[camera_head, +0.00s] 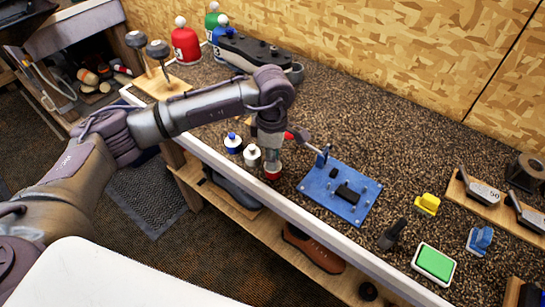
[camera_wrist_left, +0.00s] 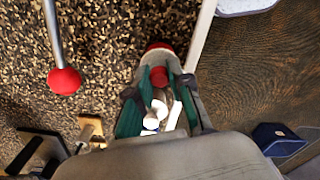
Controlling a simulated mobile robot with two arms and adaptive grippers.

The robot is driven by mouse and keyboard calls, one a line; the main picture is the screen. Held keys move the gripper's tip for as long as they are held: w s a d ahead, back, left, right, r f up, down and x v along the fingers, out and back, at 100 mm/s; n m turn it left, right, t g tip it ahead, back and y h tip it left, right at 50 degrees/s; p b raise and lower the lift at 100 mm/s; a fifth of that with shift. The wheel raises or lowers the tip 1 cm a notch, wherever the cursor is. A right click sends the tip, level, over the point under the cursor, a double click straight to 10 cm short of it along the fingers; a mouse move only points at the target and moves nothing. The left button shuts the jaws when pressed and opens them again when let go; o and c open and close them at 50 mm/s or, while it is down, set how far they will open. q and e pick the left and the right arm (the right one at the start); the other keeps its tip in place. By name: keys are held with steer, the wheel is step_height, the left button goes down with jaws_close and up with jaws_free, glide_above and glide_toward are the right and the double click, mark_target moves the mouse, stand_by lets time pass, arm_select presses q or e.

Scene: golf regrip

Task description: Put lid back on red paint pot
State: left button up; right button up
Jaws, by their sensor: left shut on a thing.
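The red paint pot (camera_head: 272,174) is a small white pot showing red at the top, near the table's front edge. In the left wrist view the red and white pot (camera_wrist_left: 158,48) is just beyond my fingertips. My left gripper (camera_head: 271,155) points down directly above it. In the left wrist view my left gripper (camera_wrist_left: 160,82) is shut on a small red piece, which looks like the red lid (camera_wrist_left: 158,77). Whether the lid touches the pot cannot be told. My right gripper is not in view.
A blue-capped pot (camera_head: 232,143) and a white pot (camera_head: 252,154) stand close to the left. A blue plate (camera_head: 340,190) with black parts lies to the right. A rod with a red ball end (camera_wrist_left: 65,80) is beside the gripper. The table's white front edge (camera_head: 300,222) is near.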

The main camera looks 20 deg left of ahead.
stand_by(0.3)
arm_select(q)
steer(key=o, duration=1.3)
steer(key=shift+r, duration=0.1)
steer(key=shift+r+p, duration=1.45)
steer(key=shift+r, duration=2)
jaws_close()
steer(key=shift+f, duration=0.25)
